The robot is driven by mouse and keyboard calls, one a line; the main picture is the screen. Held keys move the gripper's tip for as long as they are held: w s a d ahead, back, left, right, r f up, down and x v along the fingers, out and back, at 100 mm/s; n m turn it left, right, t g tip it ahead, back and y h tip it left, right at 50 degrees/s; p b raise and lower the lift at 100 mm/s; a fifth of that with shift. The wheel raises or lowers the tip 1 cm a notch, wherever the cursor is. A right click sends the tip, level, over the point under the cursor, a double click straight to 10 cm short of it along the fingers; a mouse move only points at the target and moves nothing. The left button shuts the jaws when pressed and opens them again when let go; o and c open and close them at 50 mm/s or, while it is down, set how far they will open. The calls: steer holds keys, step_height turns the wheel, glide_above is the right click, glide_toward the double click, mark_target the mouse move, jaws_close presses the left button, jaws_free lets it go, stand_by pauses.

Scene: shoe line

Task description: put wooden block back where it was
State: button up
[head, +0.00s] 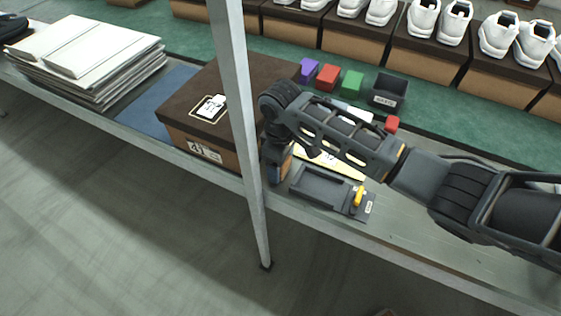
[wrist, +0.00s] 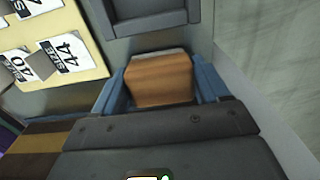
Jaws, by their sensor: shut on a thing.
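My gripper (head: 277,171) points down between a brown shoebox and a dark tray, near the bench's front edge. In the wrist view my gripper (wrist: 160,90) has its blue fingers on both sides of the wooden block (wrist: 160,79), shut on it. The wooden block is orange-brown with a paler end. In the head view only a sliver of the wooden block (head: 287,164) shows beside the fingers. I cannot tell whether it touches the bench.
The shoebox (head: 188,133) with a dark lid stands just left of my gripper. The dark tray (head: 322,188) with a yellow item lies just right, with size cards (wrist: 62,55) behind. A grey post (head: 238,100) stands in front. Coloured blocks (head: 328,77) sit behind.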

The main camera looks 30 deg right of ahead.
steer(key=shift+f, duration=0.2)
steer(key=o, duration=0.9)
steer(key=shift+o, duration=0.2)
steer(key=shift+r, duration=0.1)
step_height(320, 180, up, 12)
stand_by(0.4)
